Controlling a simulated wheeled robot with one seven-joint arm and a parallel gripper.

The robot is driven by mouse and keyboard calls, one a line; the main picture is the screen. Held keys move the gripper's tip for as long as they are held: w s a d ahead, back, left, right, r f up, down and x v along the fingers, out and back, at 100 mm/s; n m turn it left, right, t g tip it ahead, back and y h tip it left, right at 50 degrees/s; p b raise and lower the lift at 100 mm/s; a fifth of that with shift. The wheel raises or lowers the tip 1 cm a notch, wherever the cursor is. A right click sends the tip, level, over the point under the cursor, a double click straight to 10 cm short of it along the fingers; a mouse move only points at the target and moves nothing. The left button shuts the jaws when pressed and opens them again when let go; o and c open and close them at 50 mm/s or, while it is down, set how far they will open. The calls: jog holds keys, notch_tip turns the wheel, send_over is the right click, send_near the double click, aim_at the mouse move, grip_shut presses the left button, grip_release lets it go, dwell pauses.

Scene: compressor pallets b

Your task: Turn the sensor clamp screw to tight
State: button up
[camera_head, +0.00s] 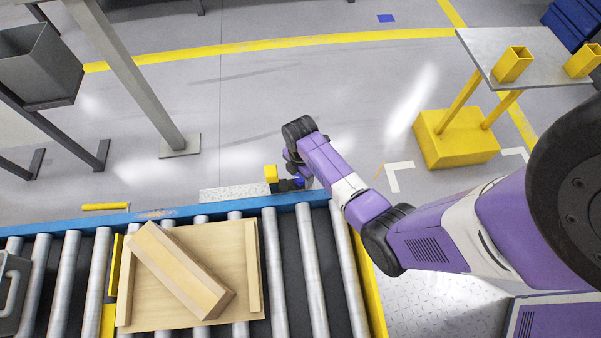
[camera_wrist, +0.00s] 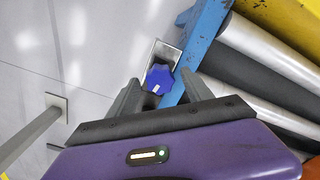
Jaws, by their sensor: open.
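The clamp screw has a blue lobed knob (camera_wrist: 159,79) with a white mark on its lower edge, seen in the wrist view beside the blue conveyor rail. A small blue part that looks like this knob (camera_head: 299,182) shows in the head view at the rail's far side, next to a small yellow block (camera_head: 271,173). My gripper (camera_wrist: 160,84) is open, its two fingers on either side of the knob. I cannot tell whether they touch it. In the head view my gripper (camera_head: 293,168) is over the rail's outer side, largely hidden by my wrist.
The blue rail (camera_head: 236,205) borders the roller conveyor (camera_head: 309,260). A wooden pallet (camera_head: 235,262) with a beam (camera_head: 177,268) lies on the rollers. A grey post (camera_head: 138,83) stands at upper left. A yellow-based stand (camera_head: 457,139) is at right. Open floor lies beyond the rail.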

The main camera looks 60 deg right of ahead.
jog(key=shift+f, duration=0.1)
grip_shut()
